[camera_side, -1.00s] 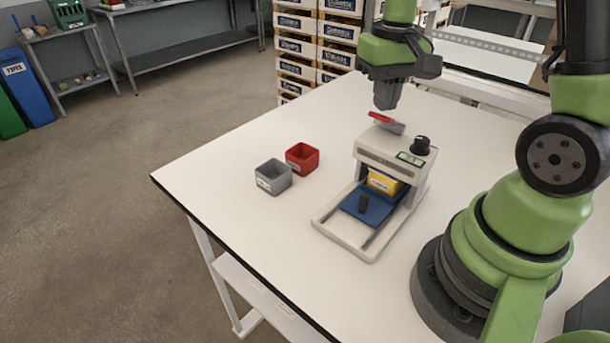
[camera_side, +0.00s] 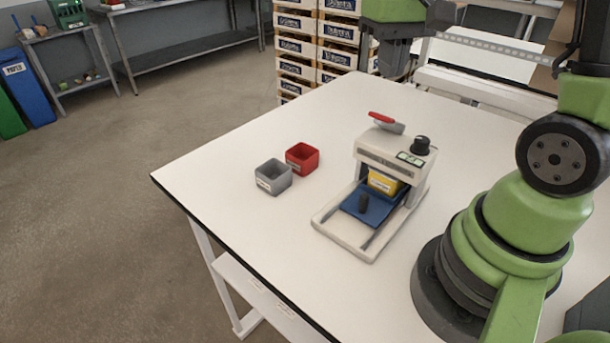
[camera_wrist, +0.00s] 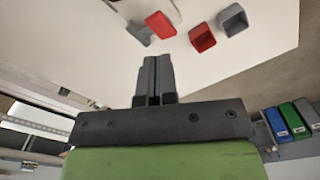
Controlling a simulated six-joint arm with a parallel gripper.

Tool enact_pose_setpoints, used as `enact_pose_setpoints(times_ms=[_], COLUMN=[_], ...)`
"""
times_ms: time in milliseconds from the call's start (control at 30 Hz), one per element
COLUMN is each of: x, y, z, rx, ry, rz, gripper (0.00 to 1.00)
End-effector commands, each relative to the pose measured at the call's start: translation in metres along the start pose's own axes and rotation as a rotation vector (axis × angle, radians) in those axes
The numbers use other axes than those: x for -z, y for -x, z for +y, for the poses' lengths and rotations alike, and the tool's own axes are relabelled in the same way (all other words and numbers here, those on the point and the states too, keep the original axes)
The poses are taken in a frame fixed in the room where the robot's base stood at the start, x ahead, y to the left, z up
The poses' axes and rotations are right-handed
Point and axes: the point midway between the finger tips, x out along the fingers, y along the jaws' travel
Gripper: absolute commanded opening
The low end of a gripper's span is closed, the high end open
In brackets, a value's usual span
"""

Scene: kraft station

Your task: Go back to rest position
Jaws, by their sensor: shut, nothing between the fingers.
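My gripper (camera_side: 394,72) is raised above the far part of the white table in the side view, up and behind the grey press machine (camera_side: 383,185). Its fingers (camera_wrist: 154,75) are together and empty in the wrist view. The machine has a red-topped lever (camera_side: 385,121), a black knob (camera_side: 420,146) and a blue sliding plate (camera_side: 371,204) with a yellow block (camera_side: 384,182) behind it under the head. The red lever (camera_wrist: 160,24) also shows in the wrist view, apart from the fingertips.
A red bin (camera_side: 302,158) and a grey bin (camera_side: 273,176) stand left of the machine on the white table (camera_side: 240,225). Stacked crates (camera_side: 318,40) stand behind the table. The table's left part and front-left corner are clear.

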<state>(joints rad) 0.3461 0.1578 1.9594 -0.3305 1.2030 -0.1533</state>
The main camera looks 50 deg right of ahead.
Motion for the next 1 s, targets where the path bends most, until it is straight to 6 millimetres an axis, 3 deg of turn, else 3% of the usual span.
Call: enact_pose_setpoints(times_ms=[167, 400, 600, 800, 1000], x=[-0.013, -0.073, -0.118, -0.135, -0.136], y=[0.014, 0.050, 0.060, 0.061, 0.061], z=[-0.010, -0.040, -0.049, -0.051, -0.051], rx=[0.033, 0.199, 0.349, 0.422, 0.428], ry=[0.022, 0.099, 0.146, 0.163, 0.163], rz=[0.063, 0.290, 0.434, 0.491, 0.494], gripper=[0.00, 0.00, 0.00, 0.00, 0.00])
